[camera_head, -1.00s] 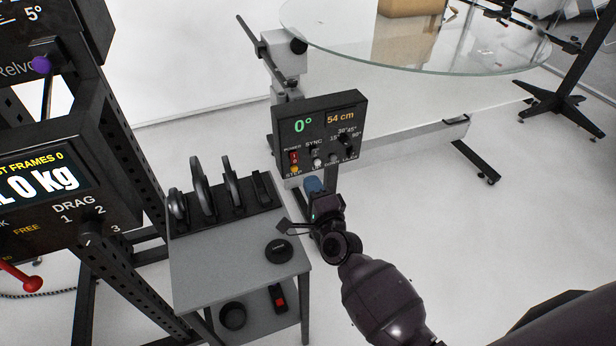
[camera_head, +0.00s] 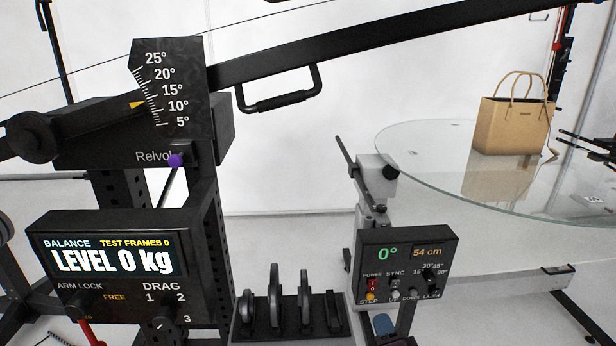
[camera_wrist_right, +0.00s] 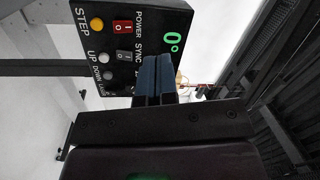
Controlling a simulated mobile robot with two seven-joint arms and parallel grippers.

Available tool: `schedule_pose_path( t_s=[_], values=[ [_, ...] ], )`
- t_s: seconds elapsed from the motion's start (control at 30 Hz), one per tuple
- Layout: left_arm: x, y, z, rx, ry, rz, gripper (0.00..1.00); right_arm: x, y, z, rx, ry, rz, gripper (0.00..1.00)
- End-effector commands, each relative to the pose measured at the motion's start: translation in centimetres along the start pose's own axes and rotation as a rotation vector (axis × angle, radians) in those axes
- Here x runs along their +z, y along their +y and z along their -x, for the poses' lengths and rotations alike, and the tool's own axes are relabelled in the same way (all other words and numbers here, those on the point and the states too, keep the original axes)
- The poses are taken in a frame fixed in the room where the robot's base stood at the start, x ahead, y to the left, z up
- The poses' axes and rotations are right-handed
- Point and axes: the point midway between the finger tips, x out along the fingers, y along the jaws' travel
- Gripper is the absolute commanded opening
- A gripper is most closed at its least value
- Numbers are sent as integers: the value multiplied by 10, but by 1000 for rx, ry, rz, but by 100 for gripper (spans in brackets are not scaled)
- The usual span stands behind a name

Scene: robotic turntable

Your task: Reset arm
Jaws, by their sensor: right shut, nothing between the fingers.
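The black camera crane arm (camera_head: 400,38) slants up to the right across the head view, with a bar handle (camera_head: 282,97) beneath it. Its yellow pointer (camera_head: 138,105) sits between the 10° and 15° marks on the tilt scale (camera_head: 165,82). The turntable control box (camera_head: 405,268) reads 0° and 54 cm. My left gripper is not in view.
A balance panel (camera_head: 115,258) reads LEVEL 0 kg; a red lever (camera_head: 90,333) is below it. Weight plates stand in a rack (camera_head: 290,325). A tan handbag (camera_head: 512,125) stands on the round glass turntable (camera_head: 430,160). The floor right of the control box is open.

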Motion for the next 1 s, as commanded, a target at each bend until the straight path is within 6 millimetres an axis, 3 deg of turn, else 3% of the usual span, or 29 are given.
schedule_pose_path(
  t_s=[0.1, 0.23, 0.37, 0.53, 0.8, 1.0],
  values=[
    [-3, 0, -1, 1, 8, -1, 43, 4, -12, 3, 5, -74, 270, 0],
    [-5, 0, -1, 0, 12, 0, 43, 4, -4, 27, 54, -151, 562, 0],
    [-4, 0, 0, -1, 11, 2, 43, -3, 15, 68, 137, -238, 841, 0],
    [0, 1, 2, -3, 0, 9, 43, -17, 43, 135, 267, -358, 1129, 0],
    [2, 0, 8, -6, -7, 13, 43, -36, 74, 244, 445, -496, 1283, 0],
    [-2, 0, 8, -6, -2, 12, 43, -37, 90, 292, 515, -557, 1266, 0]
  ],
)
